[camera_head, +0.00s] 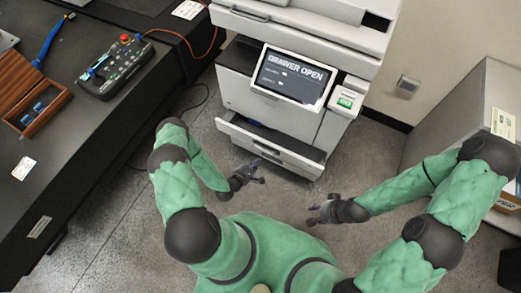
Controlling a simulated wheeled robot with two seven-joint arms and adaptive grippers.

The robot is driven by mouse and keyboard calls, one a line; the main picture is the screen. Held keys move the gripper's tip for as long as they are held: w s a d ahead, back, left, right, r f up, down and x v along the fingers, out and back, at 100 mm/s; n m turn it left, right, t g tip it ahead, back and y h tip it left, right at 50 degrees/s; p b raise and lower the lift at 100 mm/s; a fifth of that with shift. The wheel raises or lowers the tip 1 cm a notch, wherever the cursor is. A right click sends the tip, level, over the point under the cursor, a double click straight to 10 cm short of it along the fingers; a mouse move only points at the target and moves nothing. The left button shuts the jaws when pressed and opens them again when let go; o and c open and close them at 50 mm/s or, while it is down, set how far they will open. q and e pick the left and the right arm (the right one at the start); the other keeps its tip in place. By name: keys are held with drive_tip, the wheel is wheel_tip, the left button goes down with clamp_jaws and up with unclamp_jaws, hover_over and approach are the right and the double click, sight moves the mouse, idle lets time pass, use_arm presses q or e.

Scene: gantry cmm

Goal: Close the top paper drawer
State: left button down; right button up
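The printer (290,125) stands ahead of me, and its tilted screen (291,77) reads "DRAWER OPEN". A paper drawer (270,149) is pulled out toward me from the front of the printer, with a dark inside showing behind its pale front. My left gripper (254,172) is just in front of the drawer's left part; whether it touches the drawer is unclear. My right gripper (314,212) is lower and to the right, apart from the drawer, over the floor. Both grippers are small and dark here, and I see nothing held in them.
A dark table (70,140) at the left bears a control pendant (116,66) and an open wooden case (33,101). A grey cabinet or box (465,110) stands at the right. A wall outlet (407,86) is behind. Bare floor lies around the printer's front.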

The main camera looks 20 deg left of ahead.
use_arm(q)
drive_tip(key=s+a+f+n+t+y+b, duration=0.1)
drive_tip(key=s+a+f+n+t+b, duration=0.2)
drive_tip(key=n, duration=0.5)
drive_tip(key=n+t+y+b, duration=0.1)
drive_tip(key=n+t+b, duration=0.1)
hover_over(261, 147)
drive_tip(key=s+d, duration=0.1)
drive_tip(key=s, duration=0.2)
drive_tip(key=shift+s+d+r, duration=0.1)
drive_tip(key=shift+s+r, duration=0.1)
drive_tip(key=shift+r, duration=0.05)
use_arm(e)
wheel_tip(261, 147, down, 6)
drive_tip(key=shift+r, duration=0.15)
